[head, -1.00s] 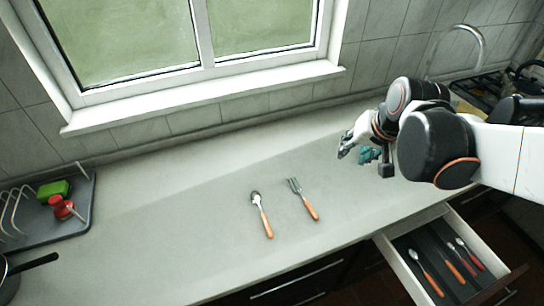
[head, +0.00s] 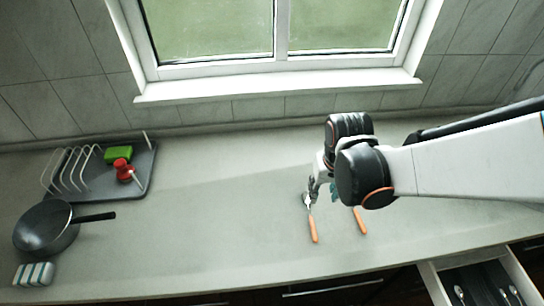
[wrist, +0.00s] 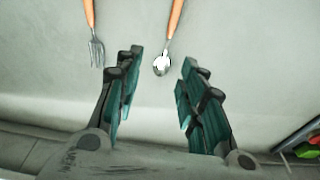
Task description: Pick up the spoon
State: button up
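The spoon (wrist: 163,64) has a metal bowl and an orange handle. In the wrist view its bowl lies between and a little beyond the fingertips of my gripper (wrist: 158,75), which is open and empty. In the head view the spoon's orange handle (head: 314,229) shows on the counter, with its bowl end close to my gripper (head: 322,192). The fork (wrist: 96,45) lies beside the spoon, left of it in the wrist view. In the head view only the fork's orange handle (head: 360,221) shows, the rest hidden by my arm.
A grey tray (head: 140,178) with a rack, a green sponge (head: 118,154) and a red item (head: 123,168) stands at the left. A pan (head: 45,230) and a striped object (head: 34,274) are near it. An open drawer (head: 437,287) with cutlery is at lower right. The counter's middle is clear.

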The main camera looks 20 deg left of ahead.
jog(key=b, duration=0.6)
send_over(311, 214)
jog(key=s, duration=0.1)
jog(key=f, duration=0.5)
jog(key=d+f, duration=0.1)
jog(key=f, duration=0.2)
jog(key=shift+s+f, duration=0.15)
jog(key=shift+f, duration=0.15)
jog(key=f+b, duration=0.2)
jog(key=f, duration=0.1)
jog(key=a+f+b, duration=0.1)
jog(key=f, duration=0.1)
jog(key=shift+w, duration=0.3)
jog(key=shift+d, duration=0.1)
jog(key=shift+c, duration=0.6)
grip_shut()
